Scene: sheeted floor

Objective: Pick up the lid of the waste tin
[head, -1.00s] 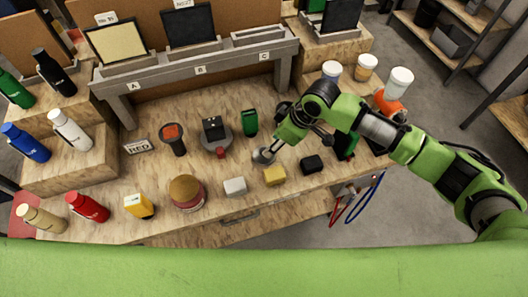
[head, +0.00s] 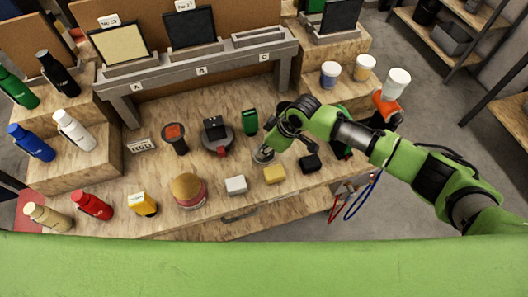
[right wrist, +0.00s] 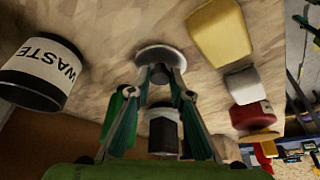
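The lid (head: 263,155) is a round silvery disc with a dark knob, lying flat on the wooden bench. It also shows in the right wrist view (right wrist: 160,53), with the knob toward me. My right gripper (right wrist: 160,77) is open, with its fingertips on either side of the knob and a small gap seeming to remain. In the head view the right gripper (head: 273,145) is just above the lid. My left gripper is not in view.
A grey rack (head: 200,72) stands behind.

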